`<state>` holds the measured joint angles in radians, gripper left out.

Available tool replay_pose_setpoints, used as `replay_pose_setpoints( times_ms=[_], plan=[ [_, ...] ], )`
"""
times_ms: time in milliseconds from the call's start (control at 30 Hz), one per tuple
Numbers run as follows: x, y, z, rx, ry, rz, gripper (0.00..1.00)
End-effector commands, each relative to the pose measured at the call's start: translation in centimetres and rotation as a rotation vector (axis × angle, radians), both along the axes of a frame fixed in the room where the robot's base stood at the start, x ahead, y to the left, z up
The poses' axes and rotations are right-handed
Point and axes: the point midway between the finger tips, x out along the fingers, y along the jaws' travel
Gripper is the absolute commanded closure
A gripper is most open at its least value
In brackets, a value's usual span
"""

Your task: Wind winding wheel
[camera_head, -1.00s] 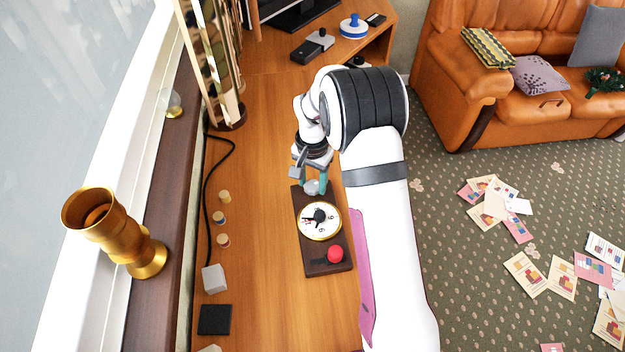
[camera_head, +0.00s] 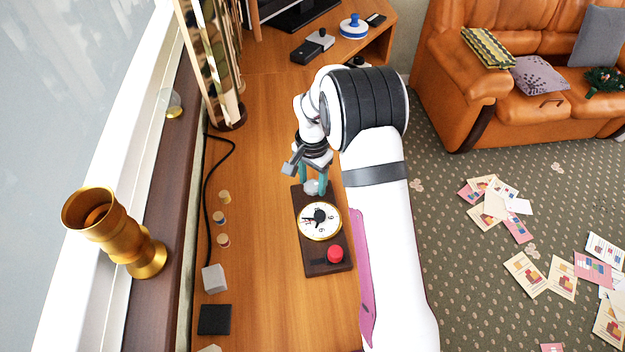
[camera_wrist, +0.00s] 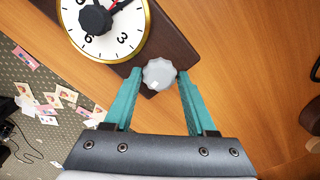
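The winding wheel is a small pale grey, ridged knob (camera_head: 311,187) at the far end of a dark wooden board (camera_head: 311,262). In the wrist view the wheel (camera_wrist: 159,74) sits between the tips of the two teal fingers. My gripper (camera_wrist: 160,72) has a finger on each side of it, with no clear gap at its edges, so it looks shut on the wheel. In the head view my gripper (camera_head: 312,186) points down at the board. A white dial (camera_head: 330,222) with a gold rim and black hands is beside the wheel; it also shows in the wrist view (camera_wrist: 122,40).
A red button (camera_head: 335,253) is at the board's near end. Small wooden pegs (camera_head: 223,240), a grey block (camera_head: 213,279) and a black square (camera_head: 215,319) lie left of it. A gold vase (camera_head: 147,258) stands on the sill.

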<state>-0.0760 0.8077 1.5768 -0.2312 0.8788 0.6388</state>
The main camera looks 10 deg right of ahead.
Motion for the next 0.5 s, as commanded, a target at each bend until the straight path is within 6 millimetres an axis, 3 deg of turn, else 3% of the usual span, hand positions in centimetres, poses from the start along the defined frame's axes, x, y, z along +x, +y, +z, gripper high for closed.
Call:
replay_pose_setpoints(
  times_ms=[333, 500],
  plan=[
    [0.0, 0.0, 0.1, 0.0, 0.001, 0.0, 0.34],
    [0.0, 0.0, 2.6, 0.0, -0.003, 0.001, 0.34]
  ],
)
